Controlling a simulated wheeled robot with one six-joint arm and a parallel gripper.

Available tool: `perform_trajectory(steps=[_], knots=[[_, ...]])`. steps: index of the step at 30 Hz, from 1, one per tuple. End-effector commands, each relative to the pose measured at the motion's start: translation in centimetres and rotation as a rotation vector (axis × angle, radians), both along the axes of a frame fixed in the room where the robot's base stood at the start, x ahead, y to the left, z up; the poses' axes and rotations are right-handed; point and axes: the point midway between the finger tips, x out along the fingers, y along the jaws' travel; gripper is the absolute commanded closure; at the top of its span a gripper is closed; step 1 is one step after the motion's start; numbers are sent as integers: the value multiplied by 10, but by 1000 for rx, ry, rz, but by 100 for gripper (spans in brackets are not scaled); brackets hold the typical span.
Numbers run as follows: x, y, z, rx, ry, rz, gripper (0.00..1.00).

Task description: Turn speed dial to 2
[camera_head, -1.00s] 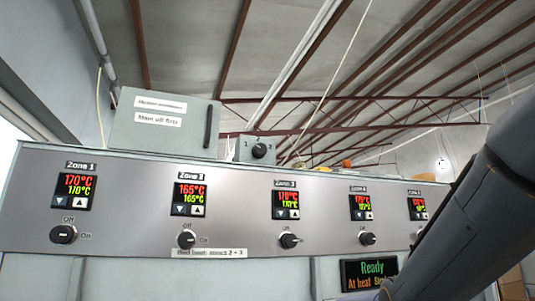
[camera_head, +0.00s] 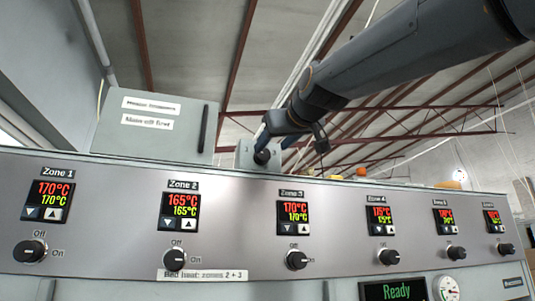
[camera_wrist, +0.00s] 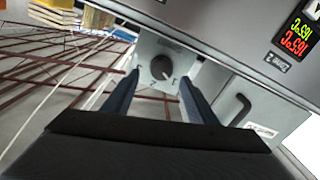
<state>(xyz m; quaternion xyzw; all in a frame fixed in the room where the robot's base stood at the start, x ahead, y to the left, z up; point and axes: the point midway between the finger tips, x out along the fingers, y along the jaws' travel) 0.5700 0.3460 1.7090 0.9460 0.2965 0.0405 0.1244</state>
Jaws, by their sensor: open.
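The speed dial is a dark round knob (camera_head: 262,157) on a small grey box (camera_head: 246,151) on top of the panel. In the wrist view the knob (camera_wrist: 162,67) sits on its pale box face between my two blue fingers. The picture there is upside down, and the number marks are too small to read surely. My gripper (camera_head: 273,146) is open, with one finger to each side of the knob; I cannot tell whether either touches it. In the head view my gripper and wrist cover part of the box and its marks.
The sloped panel (camera_head: 110,209) below carries zone displays and several black knobs (camera_head: 297,260). A grey cabinet (camera_head: 155,137) with a dark handle stands left of the dial box.

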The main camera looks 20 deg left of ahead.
Motion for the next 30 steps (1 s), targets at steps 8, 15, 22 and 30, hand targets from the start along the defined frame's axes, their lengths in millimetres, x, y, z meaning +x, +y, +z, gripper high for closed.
perform_trajectory(steps=[8,15,22,30], knots=[[34,27,0,0,4,3,48],[49,34,-1,-2,3,0,48],[50,33,-2,-1,3,-2,48],[50,33,-1,-1,3,-2,86]])
